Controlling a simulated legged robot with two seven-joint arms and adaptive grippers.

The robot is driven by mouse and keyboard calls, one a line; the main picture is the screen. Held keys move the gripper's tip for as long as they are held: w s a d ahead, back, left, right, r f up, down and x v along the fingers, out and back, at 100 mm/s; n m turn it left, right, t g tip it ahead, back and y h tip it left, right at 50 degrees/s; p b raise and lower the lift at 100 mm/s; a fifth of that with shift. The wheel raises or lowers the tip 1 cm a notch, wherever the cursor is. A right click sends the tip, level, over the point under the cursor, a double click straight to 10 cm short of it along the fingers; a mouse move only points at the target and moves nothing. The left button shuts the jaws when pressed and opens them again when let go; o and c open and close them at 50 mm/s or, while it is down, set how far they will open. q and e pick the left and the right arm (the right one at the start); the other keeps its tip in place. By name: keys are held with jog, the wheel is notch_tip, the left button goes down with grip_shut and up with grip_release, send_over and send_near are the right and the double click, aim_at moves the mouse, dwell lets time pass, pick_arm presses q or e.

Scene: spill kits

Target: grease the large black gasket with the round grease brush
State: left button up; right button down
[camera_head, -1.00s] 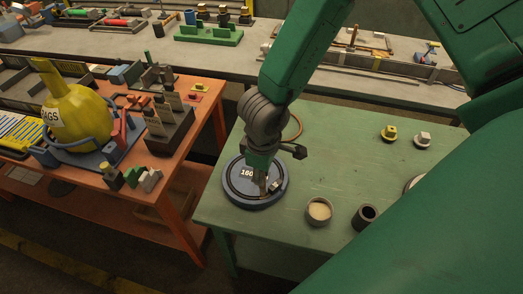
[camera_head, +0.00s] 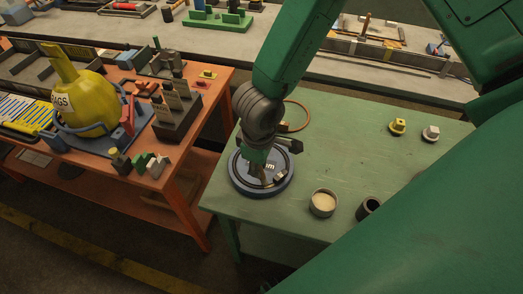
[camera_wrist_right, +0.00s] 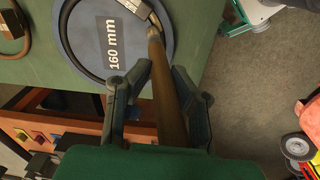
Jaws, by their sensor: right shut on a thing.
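The large black gasket (camera_wrist_right: 72,60) is a thin ring lying on a round blue-grey disc (camera_wrist_right: 125,55) marked "160 mm". In the head view the disc (camera_head: 240,187) sits at the left corner of the green table, partly hidden by my right arm. My right gripper (camera_wrist_right: 160,72) is shut on the wooden handle of the brush (camera_wrist_right: 168,95). The brush points down at the disc, its tip near the gasket's ring; I cannot tell whether it touches. In the head view my right gripper (camera_head: 262,170) is above the disc. My left gripper is not in view.
A round pot with pale contents (camera_head: 323,203) and a dark cup (camera_head: 367,208) stand right of the disc. A brown ring (camera_head: 300,112) lies behind my wrist. Yellow (camera_head: 398,126) and white-topped pieces (camera_head: 431,133) sit farther right. An orange bench (camera_head: 160,177) stands left, across a gap.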

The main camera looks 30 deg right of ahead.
jog(key=shift+s+a+f, duration=0.15)
jog(key=shift+s+a, duration=0.15)
jog(key=shift+w+a+p, duration=0.1)
jog(key=shift+a+p, duration=0.15)
jog(key=shift+p, duration=0.4)
jog(key=a+p, duration=0.1)
jog(key=w+a+p, duration=0.1)
jog(key=shift+a, duration=0.35)
jog(key=shift+d, duration=0.1)
jog(key=shift+w+d+p, duration=0.1)
jog(key=shift+w+p, duration=0.35)
jog(key=shift+w, duration=0.45)
